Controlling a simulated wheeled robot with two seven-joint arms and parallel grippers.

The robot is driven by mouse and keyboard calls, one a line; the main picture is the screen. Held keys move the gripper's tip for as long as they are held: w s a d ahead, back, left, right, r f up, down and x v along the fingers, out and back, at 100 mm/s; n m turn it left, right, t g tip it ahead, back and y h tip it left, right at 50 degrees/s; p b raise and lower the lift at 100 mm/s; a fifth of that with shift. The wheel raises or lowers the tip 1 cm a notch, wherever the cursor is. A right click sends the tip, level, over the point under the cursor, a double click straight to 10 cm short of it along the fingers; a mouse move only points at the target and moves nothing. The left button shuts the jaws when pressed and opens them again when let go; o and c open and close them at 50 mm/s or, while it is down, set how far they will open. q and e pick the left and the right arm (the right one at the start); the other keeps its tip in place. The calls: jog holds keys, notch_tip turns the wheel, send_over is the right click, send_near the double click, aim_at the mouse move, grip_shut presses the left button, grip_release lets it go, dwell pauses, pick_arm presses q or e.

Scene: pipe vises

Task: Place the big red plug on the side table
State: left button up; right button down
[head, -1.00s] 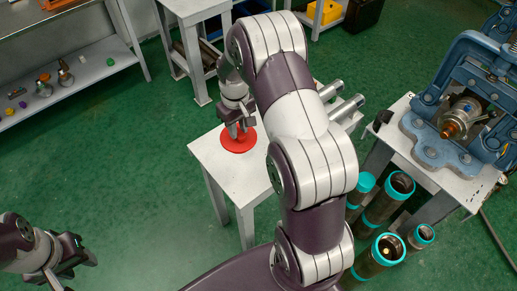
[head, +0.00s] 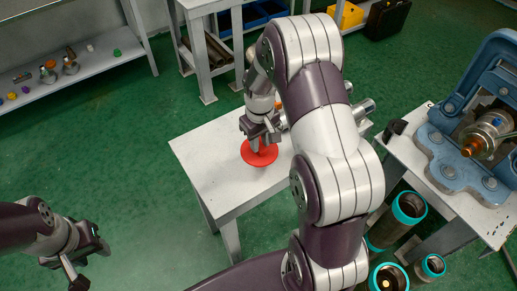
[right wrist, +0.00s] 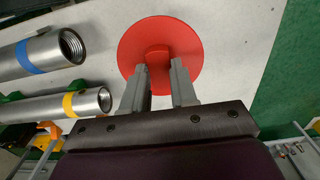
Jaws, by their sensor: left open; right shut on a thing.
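The big red plug (head: 258,158) is a wide round disc with a small knob. It is over the white top of the side table (head: 205,150); I cannot tell whether it touches. In the right wrist view the disc (right wrist: 188,42) faces the camera, with its knob between the fingertips. My right gripper (head: 262,144) is shut on the knob, fingers pointing down; the fingers also show in the right wrist view (right wrist: 159,82). My left gripper (head: 86,258) is open and empty over the floor at lower left.
Two metal pipes, one with a blue band (right wrist: 35,55) and one with a yellow band (right wrist: 75,103), lie beside the plug. A blue vise (head: 455,165) stands on another table at right. Teal-rimmed pipes (head: 408,207) stand on the floor below. The table's left part is bare.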

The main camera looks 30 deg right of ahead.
jog(key=shift+a+f, duration=0.1)
jog(key=shift+f, duration=1.95)
jog(key=shift+s+f, duration=0.1)
jog(key=c, duration=0.9)
grip_release()
notch_tip(320, 180, up, 12)
jog(key=shift+m+t, duration=0.4)
jog(key=shift+t, duration=0.3)
jog(key=s+a, duration=0.3)
jog(key=s, duration=0.1)
jog(key=s+a, duration=0.3)
jog(key=s, duration=0.1)
jog(key=s+a, duration=0.3)
jog(key=s, duration=0.1)
jog(key=shift+s+f, duration=0.15)
jog(key=shift+s, duration=0.2)
